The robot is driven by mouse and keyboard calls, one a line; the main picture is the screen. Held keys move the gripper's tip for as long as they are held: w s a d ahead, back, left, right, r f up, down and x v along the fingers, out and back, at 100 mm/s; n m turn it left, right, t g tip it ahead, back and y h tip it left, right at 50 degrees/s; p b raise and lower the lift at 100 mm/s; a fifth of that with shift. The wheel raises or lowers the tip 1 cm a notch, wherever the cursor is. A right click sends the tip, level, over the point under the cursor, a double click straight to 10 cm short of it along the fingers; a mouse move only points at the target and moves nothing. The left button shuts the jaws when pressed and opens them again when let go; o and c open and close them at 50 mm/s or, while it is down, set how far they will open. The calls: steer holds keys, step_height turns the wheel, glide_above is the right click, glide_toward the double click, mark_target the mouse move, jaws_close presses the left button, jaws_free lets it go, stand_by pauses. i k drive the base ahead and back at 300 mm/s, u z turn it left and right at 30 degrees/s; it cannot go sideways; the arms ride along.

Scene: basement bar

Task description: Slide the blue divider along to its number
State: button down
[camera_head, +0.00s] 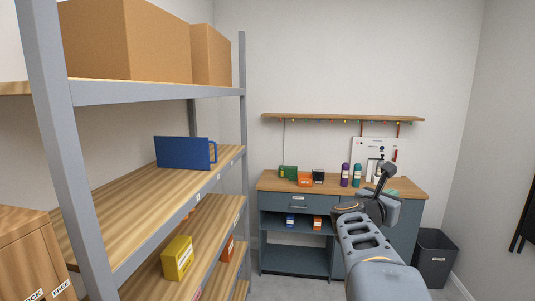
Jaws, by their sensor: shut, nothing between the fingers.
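The blue divider (182,153) stands upright on the middle shelf (135,201) of the rack at the left, towards its far end. A blue handle shows at its right edge. Small white labels (219,176) sit along the shelf's front edge; their numbers are too small to read. My gripper (388,170) is at the right, in front of the cabinet, well apart from the divider. It is shut and empty.
Cardboard boxes (97,42) stand on the top shelf, and a yellow box (178,258) on a lower one. A grey upright (72,150) stands at the rack's near end. A cabinet (285,203) with small goods stands at the back, a bin (435,258) right of it.

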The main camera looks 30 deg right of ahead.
mark_target(189, 153)
steer(key=z, duration=0.45)
steer(key=i, duration=0.95)
steer(key=u, duration=2.3)
